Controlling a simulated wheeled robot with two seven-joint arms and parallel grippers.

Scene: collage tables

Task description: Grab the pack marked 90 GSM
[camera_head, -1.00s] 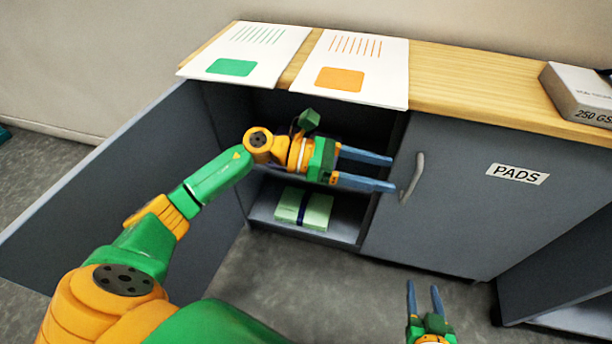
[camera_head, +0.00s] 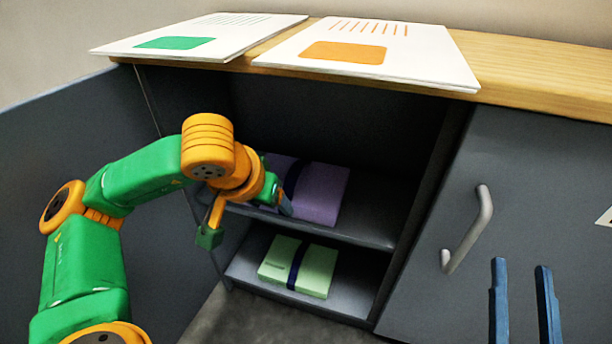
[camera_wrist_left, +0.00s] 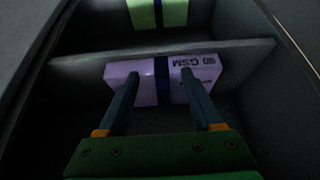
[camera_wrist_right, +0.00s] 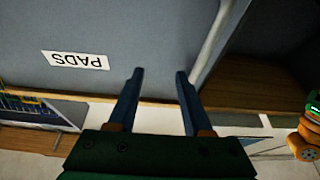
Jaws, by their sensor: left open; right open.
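A lilac pack (camera_head: 322,190) with a dark blue band lies on the upper shelf of the open cabinet. In the left wrist view this lilac pack (camera_wrist_left: 144,90) shows a printed label ending in GSM; its small number looks like 80 or 90, and I cannot tell which. My left gripper (camera_wrist_left: 160,74) is open, with its fingertips at the pack's front, one on each side of the band; contact is unclear. In the head view my left wrist hides part of the pack. My right gripper (camera_head: 521,265) is open and empty before the closed door.
A pale green pack (camera_head: 318,268) with a dark band lies on the lower shelf (camera_head: 350,299). The closed door (camera_head: 420,290) has a vertical handle (camera_head: 470,232) and a PADS label (camera_wrist_right: 75,60). Two printed sheets (camera_head: 440,62) lie on the wooden top, overhanging its front edge.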

